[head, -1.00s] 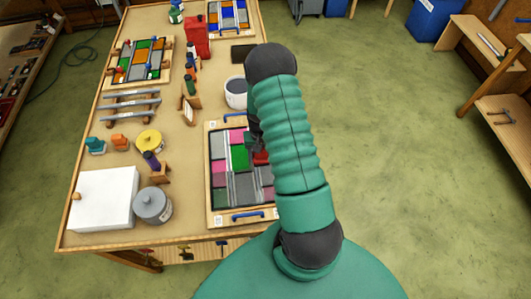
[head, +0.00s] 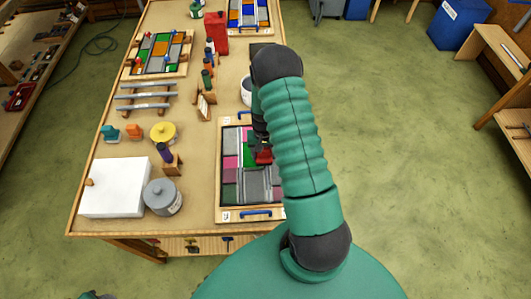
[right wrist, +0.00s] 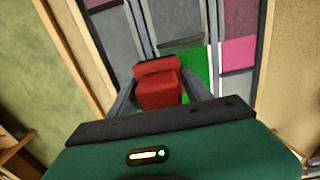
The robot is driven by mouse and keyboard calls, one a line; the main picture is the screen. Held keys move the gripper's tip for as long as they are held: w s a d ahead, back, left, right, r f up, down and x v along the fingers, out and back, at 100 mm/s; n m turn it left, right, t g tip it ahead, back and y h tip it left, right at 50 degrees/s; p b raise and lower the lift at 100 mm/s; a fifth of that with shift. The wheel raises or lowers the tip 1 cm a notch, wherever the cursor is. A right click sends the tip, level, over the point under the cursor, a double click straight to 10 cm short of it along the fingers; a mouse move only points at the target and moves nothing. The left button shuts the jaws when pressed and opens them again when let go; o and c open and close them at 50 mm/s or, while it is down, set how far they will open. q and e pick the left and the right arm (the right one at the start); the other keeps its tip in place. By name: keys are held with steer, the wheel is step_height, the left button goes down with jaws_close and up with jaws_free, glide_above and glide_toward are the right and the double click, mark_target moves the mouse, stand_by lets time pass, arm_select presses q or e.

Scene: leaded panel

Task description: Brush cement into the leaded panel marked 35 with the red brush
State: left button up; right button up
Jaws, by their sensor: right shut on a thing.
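The leaded panel (head: 231,192) lies flat in its wooden frame on the near right of the bench, with grey, pink and green panes and dark lead lines. I cannot read its number. My right gripper (head: 262,146) is over the panel, partly hidden by my own arm. It is shut on the red brush (head: 264,157). In the right wrist view the red brush (right wrist: 158,88) sits between the fingers above a green pane and grey panes. Its bristles are hidden, so I cannot tell whether they touch the glass. My left gripper is not in view.
A white box (head: 115,187), a grey lidded tin (head: 162,197) and a yellow tin (head: 163,132) stand left of the panel. A bucket (head: 245,92) stands behind it. Another panel (head: 160,52) lies at the far left. Open floor is to the right.

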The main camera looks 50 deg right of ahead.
steer(key=shift+w+a, duration=0.6)
steer(key=shift+w, duration=0.05)
steer(key=shift+w+a, duration=0.3)
steer(key=shift+w, duration=0.05)
steer(key=shift+w+a+f, duration=0.1)
steer(key=shift+w+a, duration=0.6)
steer(key=shift+w, duration=0.1)
steer(key=shift+w+a, duration=0.3)
steer(key=shift+w, duration=0.05)
steer(key=shift+w+a, duration=0.65)
steer(key=shift+w, duration=0.1)
steer(key=shift+w+a+b, duration=0.3)
steer(key=shift+w+a, duration=0.05)
